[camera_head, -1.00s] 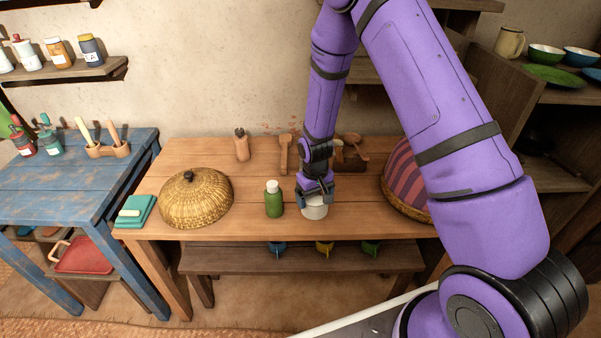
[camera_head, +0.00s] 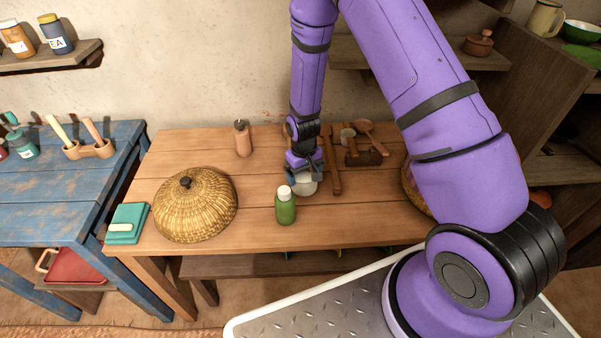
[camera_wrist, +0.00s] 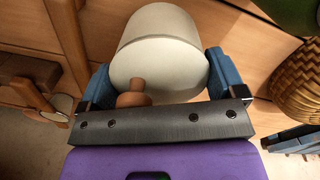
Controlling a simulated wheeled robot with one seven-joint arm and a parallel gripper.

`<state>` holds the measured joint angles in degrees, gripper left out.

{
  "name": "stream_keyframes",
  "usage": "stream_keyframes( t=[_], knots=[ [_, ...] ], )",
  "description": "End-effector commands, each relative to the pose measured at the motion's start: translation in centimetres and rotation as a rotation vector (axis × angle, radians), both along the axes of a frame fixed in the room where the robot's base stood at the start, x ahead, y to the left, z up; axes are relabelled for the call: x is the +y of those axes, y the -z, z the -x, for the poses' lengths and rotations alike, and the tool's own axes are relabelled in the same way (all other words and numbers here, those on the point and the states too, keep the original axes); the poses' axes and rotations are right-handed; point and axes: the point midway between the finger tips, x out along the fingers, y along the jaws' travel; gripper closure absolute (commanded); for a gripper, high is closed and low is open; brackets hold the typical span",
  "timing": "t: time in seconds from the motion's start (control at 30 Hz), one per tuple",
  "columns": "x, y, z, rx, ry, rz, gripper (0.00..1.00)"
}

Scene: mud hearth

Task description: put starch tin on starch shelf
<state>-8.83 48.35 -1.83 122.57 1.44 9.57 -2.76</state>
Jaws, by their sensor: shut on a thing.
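My gripper (camera_head: 304,178) is low over the wooden table, its blue fingers on either side of a pale cream tin, and it is shut on it. The tin (camera_head: 306,187) is mostly hidden by the gripper in the head view. The wrist view shows the tin (camera_wrist: 160,50) up close between the fingers, with a small brown knob on it. I cannot tell if the tin touches the table. No label shows on it. A wooden shelf (camera_head: 50,58) with labelled jars is on the wall at upper left; another shelf (camera_head: 350,52) is behind my arm. I cannot tell which is the starch shelf.
A green bottle (camera_head: 285,206) stands just beside the tin. A woven dome (camera_head: 197,205) and teal box (camera_head: 127,223) are on the table's left. A pepper mill (camera_head: 242,138) and wooden utensils (camera_head: 333,165) are at the back. A blue table (camera_head: 45,190) stands at left.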

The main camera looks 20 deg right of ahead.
Motion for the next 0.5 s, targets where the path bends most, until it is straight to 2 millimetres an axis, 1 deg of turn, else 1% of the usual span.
stream_keyframes(
  t=[0.03,0.1,0.17,0.5],
  knots=[
    [0.0,0.8,0.4,0.004,-0.001,0.001,0.41],
    [0.1,1.8,0.7,0.004,-0.001,0.001,0.41],
    [0.1,2.3,0.9,0.002,-0.001,0.000,0.41],
    [0.1,2.5,0.9,0.001,-0.001,0.000,0.41]
  ],
)
